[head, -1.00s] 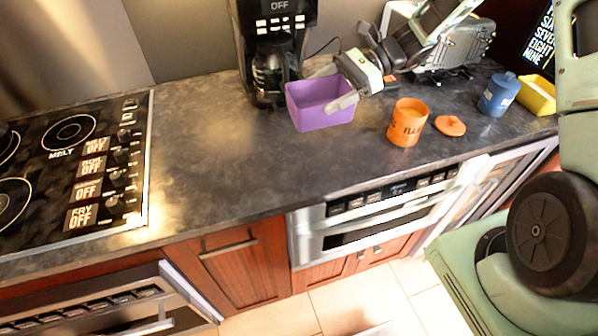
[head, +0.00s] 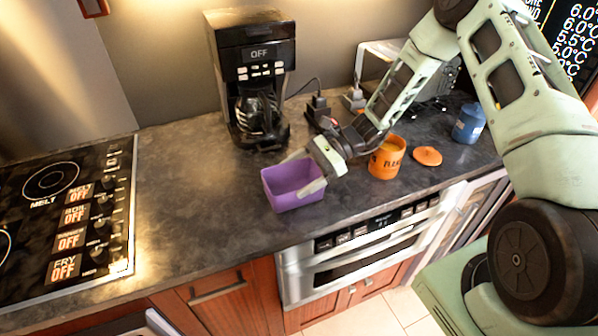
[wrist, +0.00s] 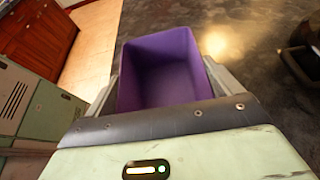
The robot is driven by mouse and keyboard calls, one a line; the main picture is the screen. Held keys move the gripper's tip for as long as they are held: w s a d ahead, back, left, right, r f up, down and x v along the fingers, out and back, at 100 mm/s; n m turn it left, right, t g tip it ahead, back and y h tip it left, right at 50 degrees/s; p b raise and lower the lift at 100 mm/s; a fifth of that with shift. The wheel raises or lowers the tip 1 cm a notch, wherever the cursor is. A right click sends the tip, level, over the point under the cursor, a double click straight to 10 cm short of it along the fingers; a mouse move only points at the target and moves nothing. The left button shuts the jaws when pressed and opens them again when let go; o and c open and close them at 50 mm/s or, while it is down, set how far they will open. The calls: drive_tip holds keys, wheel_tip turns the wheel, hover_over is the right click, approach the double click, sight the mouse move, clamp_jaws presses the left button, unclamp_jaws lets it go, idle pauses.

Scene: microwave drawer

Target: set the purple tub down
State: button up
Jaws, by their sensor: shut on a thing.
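The purple tub (head: 284,196) is upright and looks empty, over the dark counter near its front edge, in front of the coffee maker. My gripper (head: 303,172) is shut on the tub, with its fingers along two opposite sides. In the wrist view the tub (wrist: 163,72) sits between both fingers, with its open top toward the camera. I cannot tell for certain whether its base touches the counter.
A black coffee maker (head: 251,80) stands behind the tub. An orange canister (head: 386,160), its orange lid (head: 428,156) and a blue jar (head: 468,124) are to the right. A cooktop (head: 70,215) is at left. Bare counter (head: 185,190) lies between cooktop and tub.

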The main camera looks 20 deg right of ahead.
drive_tip(key=shift+f, duration=0.2)
drive_tip(key=o, duration=0.7)
drive_tip(key=shift+r, duration=0.1)
